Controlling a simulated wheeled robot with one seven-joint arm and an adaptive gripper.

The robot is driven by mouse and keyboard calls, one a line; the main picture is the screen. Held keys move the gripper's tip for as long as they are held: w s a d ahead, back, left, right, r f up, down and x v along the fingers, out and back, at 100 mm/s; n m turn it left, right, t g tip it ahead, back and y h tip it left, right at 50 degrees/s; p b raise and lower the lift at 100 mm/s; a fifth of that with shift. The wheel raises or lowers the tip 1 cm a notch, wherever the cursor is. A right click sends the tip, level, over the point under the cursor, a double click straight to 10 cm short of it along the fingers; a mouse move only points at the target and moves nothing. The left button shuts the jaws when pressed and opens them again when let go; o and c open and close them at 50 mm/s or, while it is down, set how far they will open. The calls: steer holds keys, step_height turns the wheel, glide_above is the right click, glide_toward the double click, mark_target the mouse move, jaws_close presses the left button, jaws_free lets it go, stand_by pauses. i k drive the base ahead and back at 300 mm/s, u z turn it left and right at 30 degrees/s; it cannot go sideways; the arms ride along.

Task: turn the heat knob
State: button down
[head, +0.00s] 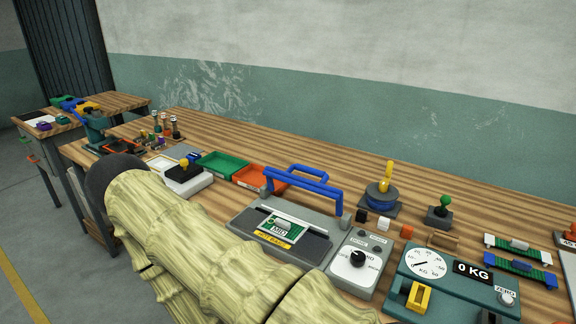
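The heat knob (358,258) is a small black dial on a white face. It sits on a grey control box (340,280) at the right end of a grey press-like device (312,246) with a blue handle (306,186). Small markings beside the knob are too small to read surely, and its exact setting is unclear. My pale, ribbed arm crosses the foreground at lower left, well left of the knob, and hides part of the bench's front. My gripper is not visible.
Right of the control box stands a teal scale (440,279) reading 0 KG. Small white, black and orange blocks (384,223) lie behind the box. Green (221,164) and orange (258,180) trays stand to its left. Bare wood shows along the wall side of the bench.

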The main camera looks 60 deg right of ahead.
mark_target(358, 258)
steer(key=z, duration=0.25)
steer(key=k, duration=1.05)
steer(key=z, duration=0.95)
